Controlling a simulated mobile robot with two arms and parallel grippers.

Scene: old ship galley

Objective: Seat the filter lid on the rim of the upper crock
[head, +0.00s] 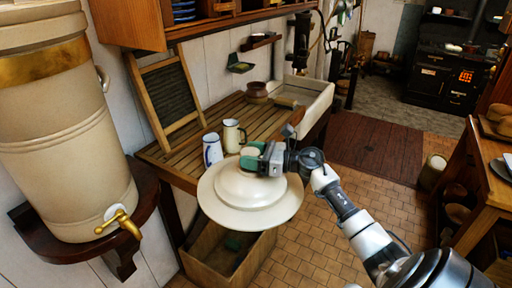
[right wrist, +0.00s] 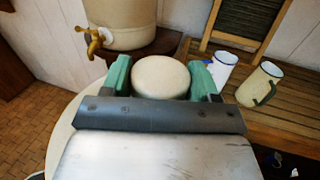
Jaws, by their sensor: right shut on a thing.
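The filter lid (head: 225,202) is a wide cream disc with a raised middle and a round knob. My right gripper (head: 258,158) is shut on the knob, with green finger pads on both sides of it. In the right wrist view the knob (right wrist: 160,77) sits between the pads. The lid is in the air, in front of the slatted counter and to the right of the crock. The cream crock (head: 65,150) stands at the left, with a brass band and a brass tap. Its upper part (head: 35,25) runs out of the picture, so its rim is hidden. My left gripper is not in view.
The crock stands on a dark wall shelf (head: 150,205). A wooden crate (head: 200,262) is below the lid. A cupboard (head: 130,22) hangs above, right of the crock.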

